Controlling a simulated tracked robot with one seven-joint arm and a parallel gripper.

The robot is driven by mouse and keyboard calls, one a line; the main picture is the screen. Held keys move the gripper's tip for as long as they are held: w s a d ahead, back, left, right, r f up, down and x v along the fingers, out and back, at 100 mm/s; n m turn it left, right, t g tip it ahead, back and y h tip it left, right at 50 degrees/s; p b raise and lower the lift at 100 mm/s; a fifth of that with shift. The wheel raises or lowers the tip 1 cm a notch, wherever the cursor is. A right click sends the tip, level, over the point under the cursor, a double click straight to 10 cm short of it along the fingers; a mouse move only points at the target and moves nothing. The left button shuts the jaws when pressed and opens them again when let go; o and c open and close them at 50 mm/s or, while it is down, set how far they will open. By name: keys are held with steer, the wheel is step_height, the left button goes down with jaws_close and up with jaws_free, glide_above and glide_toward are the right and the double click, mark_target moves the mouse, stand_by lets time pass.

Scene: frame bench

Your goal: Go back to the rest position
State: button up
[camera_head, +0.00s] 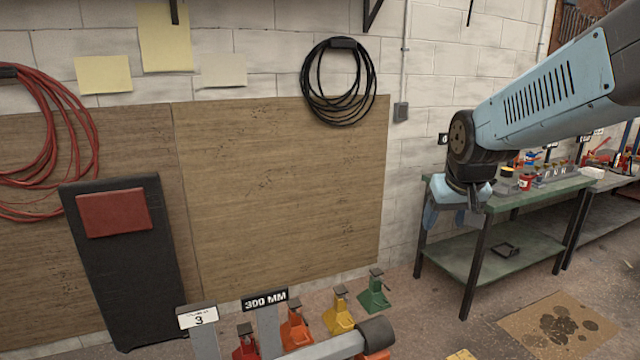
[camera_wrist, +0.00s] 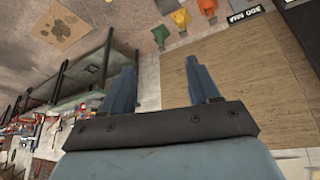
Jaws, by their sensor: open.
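My gripper (camera_head: 448,212) hangs at the end of my light blue arm on the right side of the head view, in front of the green workbench (camera_head: 476,262). In the wrist view my gripper (camera_wrist: 163,82) shows two blue fingers spread well apart. Nothing is between the fingers. The floor and wall lie beyond them. The fingers touch nothing that I can see.
Several coloured stands, including a green one (camera_head: 374,290) and a yellow one (camera_head: 339,314), stand on the floor by the wall. A black creeper board (camera_head: 125,270) leans at left. A black cable coil (camera_head: 339,85) hangs above. Stained cardboard (camera_head: 560,330) lies at right.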

steer(key=s+a+r, duration=0.1)
steer(key=s+r, duration=0.2)
steer(key=s, duration=1.2)
steer(key=shift+s+a, duration=0.2)
steer(key=shift+a, duration=0.05)
steer(key=shift+o, duration=0.4)
stand_by(0.4)
